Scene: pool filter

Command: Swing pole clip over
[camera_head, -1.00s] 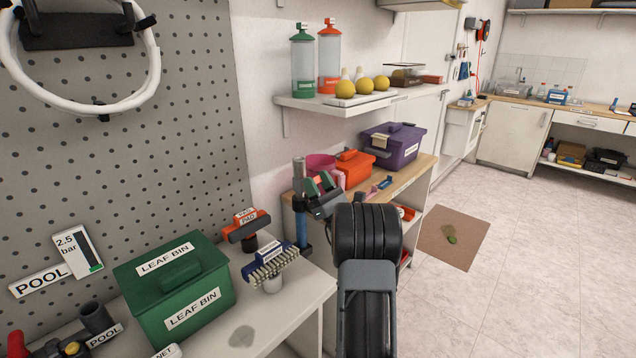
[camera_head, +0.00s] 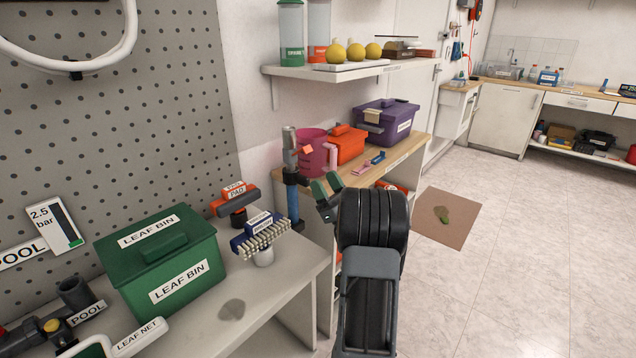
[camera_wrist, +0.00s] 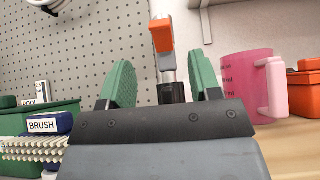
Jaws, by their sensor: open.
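The pole (camera_head: 291,180) stands upright by the end of the wooden counter, with a grey upper part and a blue lower part. Its orange clip (camera_head: 308,150) sticks out from the pole's right side near the top. In the wrist view the clip (camera_wrist: 162,35) stands in front of the grey pole, above a dark collar (camera_wrist: 171,92). My gripper (camera_head: 327,186) is open and empty, its green fingers just right of the pole and below the clip. In the wrist view the pole shows between the fingers (camera_wrist: 162,75), seemingly beyond them; contact cannot be told.
A pink jug (camera_head: 318,152), an orange box (camera_head: 349,144) and a purple bin (camera_head: 386,122) stand on the wooden counter. A blue brush (camera_head: 258,232), a red pad head (camera_head: 233,203) and a green leaf bin (camera_head: 160,262) stand left. The floor at right is clear around a brown mat (camera_head: 443,217).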

